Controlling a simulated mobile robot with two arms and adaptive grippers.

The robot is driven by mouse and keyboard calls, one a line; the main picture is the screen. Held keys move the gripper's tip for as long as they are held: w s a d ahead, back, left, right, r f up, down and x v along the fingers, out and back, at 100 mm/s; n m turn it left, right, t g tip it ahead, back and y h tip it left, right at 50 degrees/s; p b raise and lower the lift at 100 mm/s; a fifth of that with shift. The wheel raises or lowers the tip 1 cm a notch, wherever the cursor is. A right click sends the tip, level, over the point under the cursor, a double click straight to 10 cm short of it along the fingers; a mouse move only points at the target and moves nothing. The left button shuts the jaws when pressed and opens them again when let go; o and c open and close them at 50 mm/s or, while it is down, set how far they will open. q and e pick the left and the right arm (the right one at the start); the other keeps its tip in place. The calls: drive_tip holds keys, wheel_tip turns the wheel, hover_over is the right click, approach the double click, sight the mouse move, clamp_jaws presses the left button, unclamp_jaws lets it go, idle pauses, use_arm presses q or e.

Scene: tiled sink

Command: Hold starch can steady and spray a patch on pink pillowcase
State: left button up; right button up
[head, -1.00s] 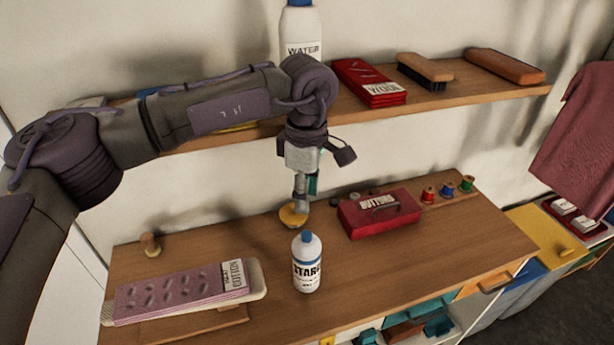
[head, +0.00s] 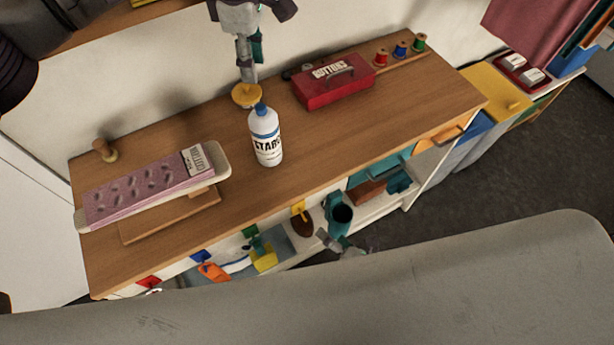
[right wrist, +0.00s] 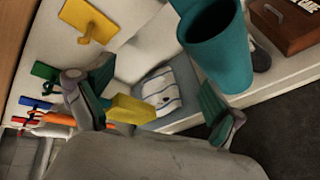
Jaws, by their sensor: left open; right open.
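The starch can (head: 266,135), a white bottle with a blue cap, stands upright on the wooden table. The pink folded cloth (head: 140,188), with dark oval marks and a white label, lies on a pale padded board at the left; it appears to be the pillowcase. My left gripper (head: 249,76) is open, pointing down just behind the can, over a yellow round thing; whether it touches that is unclear. My right gripper (head: 340,243) is open and empty, low in front of the table's front edge. Its spread fingers show in the right wrist view (right wrist: 153,102).
A red buttons box (head: 333,88) and thread spools (head: 401,50) stand at the back right. A wooden stamp-like knob (head: 105,151) is at the back left. Below the front edge are a teal cup (head: 341,213) and open shelves.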

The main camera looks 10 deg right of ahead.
sight(267, 143)
drive_tip(key=w+a+r+n+y, duration=0.1)
drive_tip(key=r+n, duration=0.2)
drive_tip(key=r, duration=0.1)
drive_tip(key=w+a+r+n+t+y, duration=0.1)
drive_tip(key=a+r+n, duration=0.1)
drive_tip(key=r+n, duration=0.2)
drive_tip(key=w+a+r+n+y, duration=0.1)
drive_tip(key=r+n, duration=0.2)
drive_tip(key=r, duration=0.2)
drive_tip(key=shift+w+a+r+n+t+y, duration=0.1)
drive_tip(key=shift+w+a+n+t+y, duration=0.15)
drive_tip(key=shift+w+n+t+y, duration=0.15)
drive_tip(key=w+r, duration=0.1)
drive_tip(key=r, duration=0.1)
drive_tip(key=w+r+n, duration=0.1)
drive_tip(key=w+r, duration=0.1)
drive_tip(key=w+a+r+n+t, duration=0.1)
drive_tip(key=r, duration=0.1)
drive_tip(key=shift+w+r, duration=0.2)
drive_tip(key=x, duration=1.3)
drive_tip(key=shift+w+a+r, duration=0.15)
drive_tip(key=shift+w+r, duration=0.1)
drive_tip(key=shift+w, duration=0.1)
drive_tip(key=c, duration=1.6)
use_arm(q)
clamp_jaws()
use_arm(e)
drive_tip(key=shift+c, duration=0.3)
use_arm(q)
drive_tip(key=shift+s+d, duration=0.1)
